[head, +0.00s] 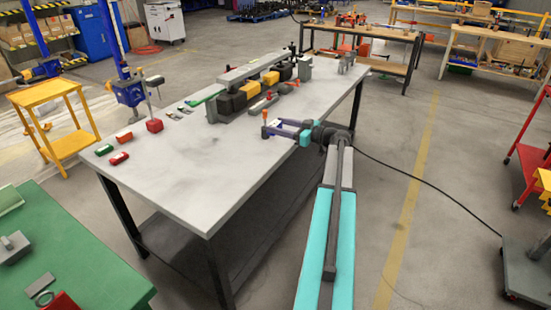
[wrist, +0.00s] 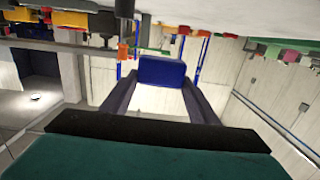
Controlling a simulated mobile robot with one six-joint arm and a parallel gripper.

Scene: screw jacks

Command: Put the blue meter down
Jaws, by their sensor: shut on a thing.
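The blue meter (wrist: 162,71) is a small dark blue block between the two fingertips of my gripper (wrist: 160,88) in the wrist view. My gripper is shut on it. In the head view, my gripper (head: 271,129) reaches over the long edge of the pale grey table (head: 215,180), with the blue meter (head: 265,132) at its tip. Its fingers partly hide it. I cannot tell whether the meter touches the tabletop or hangs just above it.
A long grey beam with black and yellow blocks (head: 253,88) stands behind my gripper. An orange-topped tool (head: 265,115) is close by it. Red boxes (head: 119,158) and green pieces lie at the table's left. The near middle of the tabletop is bare.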

